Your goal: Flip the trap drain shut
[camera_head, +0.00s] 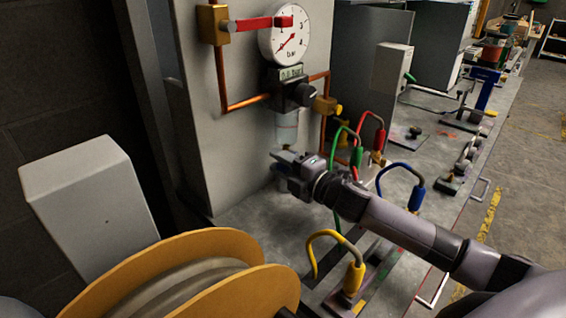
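The trap (287,127) is a cloudy grey bowl hanging under the regulator (294,90) on the upright grey panel. Its drain at the bottom is hidden or too small to make out, so I cannot tell how it is set. My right gripper (281,163) is just below the bowl, its arm coming in from the lower right. Its fingertips point left toward the panel. I cannot tell whether they touch the drain or how far apart they are. My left gripper is not in view.
A gauge (284,33) and a red-handled valve (258,24) sit above on copper pipe. Green, red, blue (402,172) and yellow (340,258) hooked hoses stand near my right arm. An orange-flanged reel (228,246) fills the lower left. The bench continues far right.

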